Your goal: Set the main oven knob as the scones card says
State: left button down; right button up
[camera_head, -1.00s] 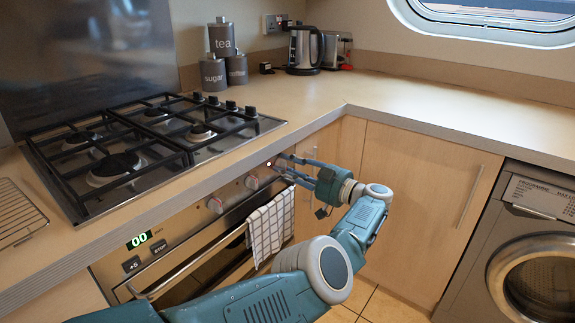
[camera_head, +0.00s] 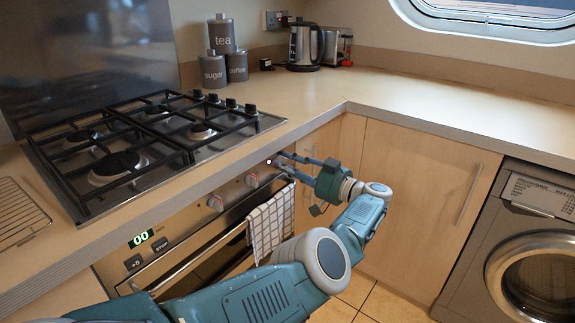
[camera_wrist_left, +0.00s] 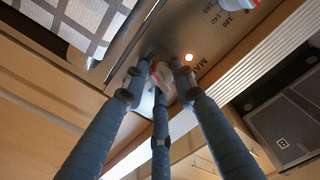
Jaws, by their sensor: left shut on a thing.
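My left gripper (camera_head: 277,165) is at the right end of the oven's front panel, its fingers shut on a knob. The left wrist view shows this pale knob (camera_wrist_left: 161,74) between the fingers, with lettering starting "MA" and a small lit lamp (camera_wrist_left: 188,57) beside it. The fingers hide much of the knob, and I cannot read its pointer. Two other knobs, a middle one (camera_head: 252,179) and a left one (camera_head: 216,202), sit farther left on the panel. The scones card is not seen in these views. My right gripper is not in view.
A checked towel (camera_head: 270,222) hangs from the oven door handle just below the knobs. The gas hob (camera_head: 215,143) is above the panel. A green display (camera_head: 141,239) reads 00 at the panel's left. A washing machine (camera_head: 515,245) stands at the right.

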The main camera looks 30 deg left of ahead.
pick_arm(q)
jog(key=shift+s+d+f, duration=0.1)
jog(key=shift+s+f, duration=0.1)
jog(key=shift+f, duration=0.3)
jog(key=c, duration=1.5)
grip_release()
jog(key=shift+o, duration=0.5)
jog(key=shift+r, duration=0.2)
jog(key=shift+w+r, duration=0.1)
